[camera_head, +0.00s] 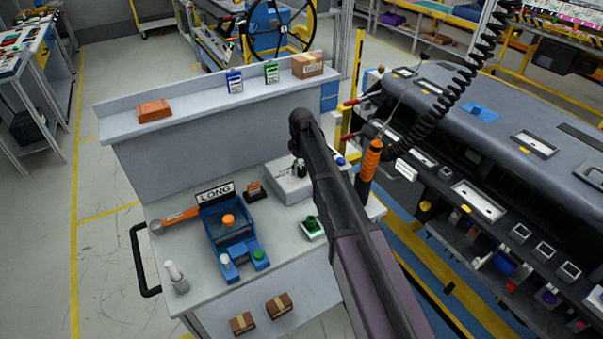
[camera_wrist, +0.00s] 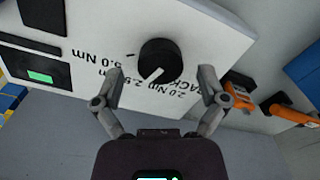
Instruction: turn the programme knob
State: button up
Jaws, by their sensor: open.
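The black round programme knob (camera_wrist: 157,58) sits on a white panel (camera_wrist: 215,40) in the wrist view. Its white pointer line points toward the lower left in the picture. Upside-down labels around it include "5.0 Nm" and "2.0 Nm"; others are partly hidden by a finger. My gripper (camera_wrist: 161,82) is open and empty, its fingertips to the left and right of the knob, apart from it. In the head view, my gripper (camera_head: 298,168) is over the white box (camera_head: 288,188) on the bench; the knob cannot be made out there.
A blue fixture (camera_head: 233,243) with an orange knob and a "LONG" sign stands left on the bench. A green button (camera_head: 312,226) is near my arm. An orange-handled tool (camera_head: 371,160) hangs right on a coiled cable. A dashboard (camera_head: 480,110) lies beyond it.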

jog(key=shift+f, duration=0.5)
jog(key=shift+b, duration=0.3)
jog(key=c, duration=1.2)
